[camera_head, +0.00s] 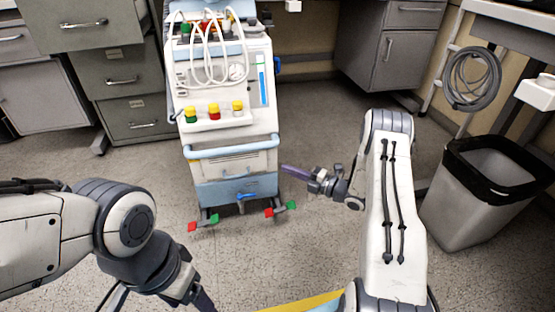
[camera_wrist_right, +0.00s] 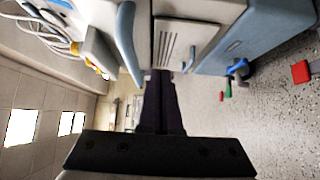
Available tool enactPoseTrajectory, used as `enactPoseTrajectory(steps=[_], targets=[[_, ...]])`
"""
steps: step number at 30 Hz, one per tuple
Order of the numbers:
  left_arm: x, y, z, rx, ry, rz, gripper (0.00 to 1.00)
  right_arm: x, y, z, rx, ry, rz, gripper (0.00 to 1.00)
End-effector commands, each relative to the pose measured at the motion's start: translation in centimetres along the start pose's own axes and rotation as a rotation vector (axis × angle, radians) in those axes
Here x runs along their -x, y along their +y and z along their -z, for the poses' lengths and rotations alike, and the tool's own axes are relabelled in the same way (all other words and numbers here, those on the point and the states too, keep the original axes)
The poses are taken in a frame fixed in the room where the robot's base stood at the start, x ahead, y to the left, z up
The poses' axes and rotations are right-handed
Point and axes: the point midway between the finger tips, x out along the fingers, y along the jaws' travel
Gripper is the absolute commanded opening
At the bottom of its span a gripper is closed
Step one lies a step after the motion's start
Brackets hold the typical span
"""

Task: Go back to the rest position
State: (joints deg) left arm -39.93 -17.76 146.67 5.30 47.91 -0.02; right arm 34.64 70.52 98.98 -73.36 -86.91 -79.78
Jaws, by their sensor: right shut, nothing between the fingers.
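My right gripper (camera_head: 290,171) is in front of the lower part of the white and blue medical cart, its dark fingers pointing left toward the cart. In the right wrist view the fingers (camera_wrist_right: 161,95) are together with nothing between them. My left gripper (camera_head: 203,300) is at the bottom edge of the head view, pointing down, its tips cut off, so its opening cannot be told.
The medical cart (camera_head: 232,167) has a blue handle, coloured knobs and looped white tubes. Grey drawer cabinets (camera_head: 118,82) stand at the left. A grey bin (camera_head: 465,215) with a black liner stands at the right, below a coiled hose (camera_head: 472,80). Floor between is clear.

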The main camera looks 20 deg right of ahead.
Motion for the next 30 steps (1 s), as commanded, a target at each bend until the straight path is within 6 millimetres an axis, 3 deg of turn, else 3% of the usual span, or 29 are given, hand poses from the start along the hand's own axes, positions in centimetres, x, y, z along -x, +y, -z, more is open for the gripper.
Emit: enactPoseTrajectory(steps=[6, 11, 16, 20, 23, 26, 30], targets=[[0.5, 0.0, 0.0, 0.000, 0.000, 0.000, 0.72, 1.2, 0.0, 0.0, -0.001, 0.000, 0.000, 0.00], [0.4, 0.0, 0.0, 0.000, 0.000, 0.000, 0.72, 0.2, 0.5, -0.4, -0.032, -0.028, 0.047, 0.00], [0.4, 0.0, 0.0, 0.000, 0.000, 0.000, 0.72, -2.5, 2.8, -2.0, -0.220, -0.217, 0.246, 0.00], [0.4, 0.0, 0.0, 0.000, 0.000, 0.000, 0.72, -2.6, 5.0, -1.7, -0.476, -0.470, 0.394, 0.00], [0.4, 0.0, 0.0, 0.000, 0.000, 0.000, 0.72, -1.1, 6.5, 0.4, -0.702, -0.680, 0.467, 0.00], [0.4, 0.0, 0.0, 0.000, 0.000, 0.000, 0.72, 1.5, 7.8, 3.9, -0.945, -0.895, 0.510, 0.00], [0.4, 0.0, 0.0, 0.000, 0.000, 0.000, 0.72, 6.1, 8.8, 10.9, -1.282, -1.173, 0.545, 0.00]])
